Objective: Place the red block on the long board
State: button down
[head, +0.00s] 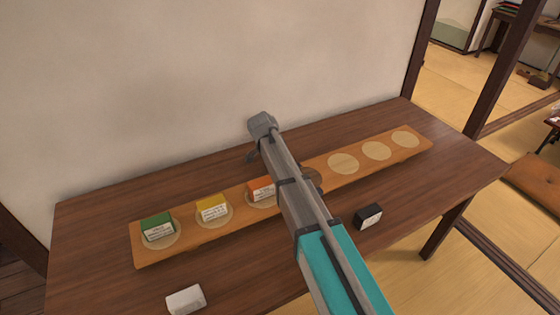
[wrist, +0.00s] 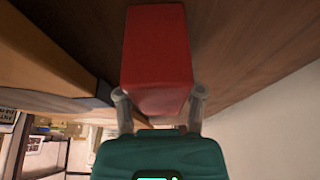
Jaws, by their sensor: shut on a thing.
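The red block (wrist: 158,55) is between the two fingers of my gripper (wrist: 160,98) in the wrist view, and they are shut on it. In the head view my arm hides the red block; the wrist end of the arm is behind the long board (head: 146,256), near the wall. The board lies along the table with a row of pale circles. A green block (head: 157,228), a yellow block (head: 212,207) and an orange block (head: 262,189) stand on circles at its left. Three circles at its right are bare. One circle by my arm is partly hidden.
A white block (head: 186,300) lies at the table's front left and a black block (head: 368,216) in front of the board at the right. The wall (head: 200,80) rises behind the table (head: 100,210). The table's right end is clear.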

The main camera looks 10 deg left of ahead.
jog(key=shift+r, duration=0.1)
notch_tip(320, 180, up, 3)
jog(key=p, duration=0.3)
jog(key=s+d+r+p, duration=0.2)
jog(key=s+r+p, duration=0.3)
jog(key=s, duration=0.1)
jog(key=s+d+r+p, duration=0.2)
jog(key=s+r+p, duration=0.2)
jog(key=s, duration=0.3)
jog(key=shift+s+d+r+p, duration=0.15)
jog(key=shift+d+r+p, duration=0.1)
jog(key=shift+r+p, duration=0.2)
jog(key=shift+f, duration=0.1)
